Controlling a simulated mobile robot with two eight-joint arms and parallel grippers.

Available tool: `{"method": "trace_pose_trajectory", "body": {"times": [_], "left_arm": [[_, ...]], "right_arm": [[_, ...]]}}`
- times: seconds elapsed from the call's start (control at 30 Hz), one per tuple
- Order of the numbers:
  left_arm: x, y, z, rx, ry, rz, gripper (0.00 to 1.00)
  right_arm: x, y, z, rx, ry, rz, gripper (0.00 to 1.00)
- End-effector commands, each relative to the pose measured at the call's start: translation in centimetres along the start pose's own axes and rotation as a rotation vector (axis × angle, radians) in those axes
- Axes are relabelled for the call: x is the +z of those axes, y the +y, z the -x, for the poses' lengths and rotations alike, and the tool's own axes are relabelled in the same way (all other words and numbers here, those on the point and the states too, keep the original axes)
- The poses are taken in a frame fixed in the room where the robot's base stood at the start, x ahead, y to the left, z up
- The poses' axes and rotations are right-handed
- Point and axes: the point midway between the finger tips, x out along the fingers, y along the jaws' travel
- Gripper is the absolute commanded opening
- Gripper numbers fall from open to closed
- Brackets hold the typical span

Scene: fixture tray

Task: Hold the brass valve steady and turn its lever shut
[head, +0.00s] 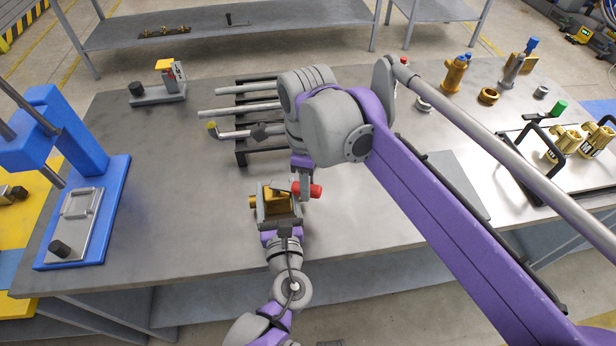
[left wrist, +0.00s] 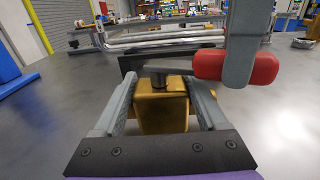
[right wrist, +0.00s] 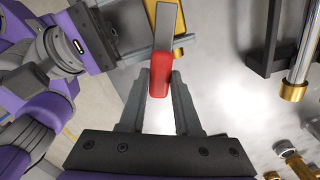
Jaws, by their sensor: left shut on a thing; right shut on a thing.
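The brass valve (head: 277,206) is near the table's front edge. My left gripper (left wrist: 163,88) is shut on its body, with one finger on each side. The valve's grey lever (left wrist: 170,66) runs from the stem to the right in the left wrist view and ends in a red grip (right wrist: 160,75). In the right wrist view the lever looks roughly in line with the brass body behind it. My right gripper (right wrist: 160,74) comes from above and is shut on the red grip, which also shows in the head view (head: 315,190). My right arm hides part of the table behind.
A black rack (head: 240,150) with metal pipes lies behind the valve. A blue press (head: 95,215) stands left, a grey clamp fixture (head: 158,95) behind left. Brass fittings (head: 456,72) and other brass valves (head: 565,140) stand right. The table left of the valve is clear.

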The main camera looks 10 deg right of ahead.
Motion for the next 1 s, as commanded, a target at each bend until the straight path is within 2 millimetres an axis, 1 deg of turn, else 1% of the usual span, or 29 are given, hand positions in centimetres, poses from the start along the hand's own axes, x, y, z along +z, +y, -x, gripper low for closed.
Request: {"method": "trace_pose_trajectory", "body": {"times": [0.2, 0.5, 0.7, 1.0], "left_arm": [[0.0, -0.1, 0.0, -0.002, 0.001, 0.000, 0.00], [0.0, -0.1, 0.0, -0.002, 0.001, -0.001, 0.00], [0.0, -0.1, 0.0, -0.002, 0.001, -0.001, 0.00], [0.0, -0.1, 0.0, -0.002, 0.001, -0.001, 0.00]], "right_arm": [[0.2, 1.3, 0.1, 0.000, -0.001, -0.185, 0.00], [0.6, 2.7, 0.1, 0.000, -0.001, -0.402, 0.00], [0.9, 3.3, 0.1, 0.001, -0.002, -0.493, 0.00], [1.1, 3.6, 0.1, 0.001, -0.002, -0.546, 0.00]]}}
